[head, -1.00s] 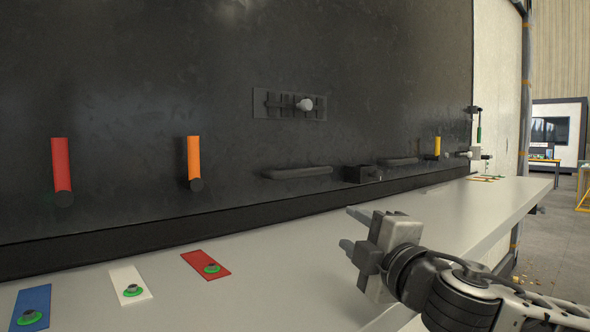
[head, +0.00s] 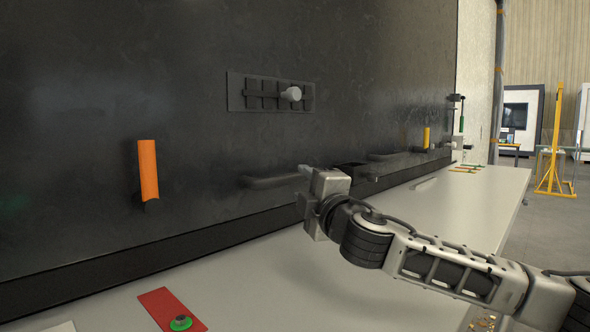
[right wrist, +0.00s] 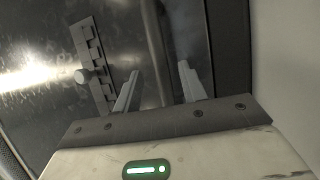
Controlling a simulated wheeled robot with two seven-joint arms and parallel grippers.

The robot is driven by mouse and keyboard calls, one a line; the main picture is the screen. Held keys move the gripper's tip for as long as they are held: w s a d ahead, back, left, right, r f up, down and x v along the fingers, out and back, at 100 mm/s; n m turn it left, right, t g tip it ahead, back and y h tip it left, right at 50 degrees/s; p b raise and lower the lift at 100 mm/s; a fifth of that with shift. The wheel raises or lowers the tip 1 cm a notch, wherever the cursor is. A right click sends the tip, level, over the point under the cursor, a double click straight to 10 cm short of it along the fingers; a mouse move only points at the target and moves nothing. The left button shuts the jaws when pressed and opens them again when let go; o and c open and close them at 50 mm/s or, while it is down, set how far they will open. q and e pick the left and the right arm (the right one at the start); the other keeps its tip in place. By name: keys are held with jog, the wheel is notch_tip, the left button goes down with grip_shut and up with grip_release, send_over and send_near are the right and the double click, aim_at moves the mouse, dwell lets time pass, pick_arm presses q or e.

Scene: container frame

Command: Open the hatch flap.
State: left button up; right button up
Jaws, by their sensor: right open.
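A dark bar handle (head: 272,181) sticks out low on the large black panel (head: 200,45). No separate outline of a hatch flap can be made out. My right gripper (head: 302,187) is open beside the right end of this handle, just in front of the panel. In the right wrist view, the two fingers (right wrist: 158,88) stand apart. A dark strip shows between and beyond them; I cannot tell if they touch it. A slotted plate with a pale round knob (head: 291,94) is above the handle, and this knob also shows in the right wrist view (right wrist: 83,76). My left gripper is out of view.
An orange handle (head: 148,170) is on the panel at left. A grey shelf (head: 290,275) runs below, carrying a red plate with a green-based button (head: 172,310). Farther right are a second dark bar (head: 388,155) and a yellow handle (head: 426,138). Open floor lies beyond the shelf.

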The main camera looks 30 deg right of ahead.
aim_at(299, 179)
jog(key=w, duration=0.5)
jog(key=shift+d+r+p, duration=0.15)
jog(key=shift+r+p, duration=0.2)
jog(key=shift+r, duration=0.05)
grip_shut()
jog(key=shift+d, duration=0.1)
